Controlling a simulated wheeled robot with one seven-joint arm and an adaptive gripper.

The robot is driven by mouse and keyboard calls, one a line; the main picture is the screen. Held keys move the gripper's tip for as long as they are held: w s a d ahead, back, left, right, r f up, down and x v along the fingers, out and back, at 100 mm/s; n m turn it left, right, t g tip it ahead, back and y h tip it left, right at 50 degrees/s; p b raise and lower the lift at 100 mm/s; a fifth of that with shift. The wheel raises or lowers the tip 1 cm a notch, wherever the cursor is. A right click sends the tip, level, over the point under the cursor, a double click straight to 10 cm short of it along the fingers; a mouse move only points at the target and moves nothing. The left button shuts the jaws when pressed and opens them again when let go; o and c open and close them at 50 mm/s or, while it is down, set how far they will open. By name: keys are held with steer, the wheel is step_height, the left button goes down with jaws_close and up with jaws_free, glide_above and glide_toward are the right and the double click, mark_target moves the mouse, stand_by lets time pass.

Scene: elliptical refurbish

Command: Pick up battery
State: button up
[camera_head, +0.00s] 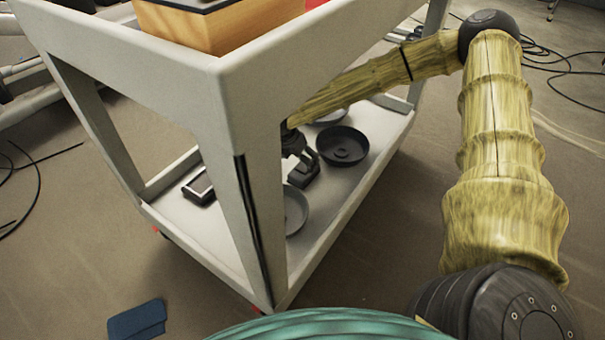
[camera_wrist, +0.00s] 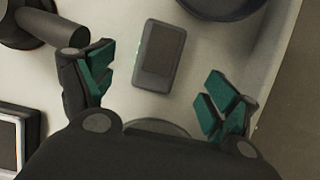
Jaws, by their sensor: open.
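A dark grey rectangular block (camera_wrist: 160,55), which looks like the battery, lies flat on the pale cart shelf in the wrist view. It sits beyond and between my fingertips, with clear space on both sides. My gripper (camera_wrist: 159,78) is open and empty, its teal pads spread apart. In the head view my gripper (camera_head: 299,167) is low over the cart's lower shelf, partly hidden by the cart's corner post. I cannot clearly make out the battery in the head view.
The cart's upper frame (camera_head: 150,75) and post (camera_head: 245,200) stand close to my arm. A dark round dish (camera_head: 342,146) and a grey dish (camera_head: 295,212) lie near my gripper. A dark box (camera_head: 198,187) is to the left.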

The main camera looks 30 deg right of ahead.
mark_target(304, 167)
steer(key=b+x, duration=0.4)
steer(key=x, duration=0.4)
steer(key=shift+f, duration=0.1)
steer(key=c, duration=1.2)
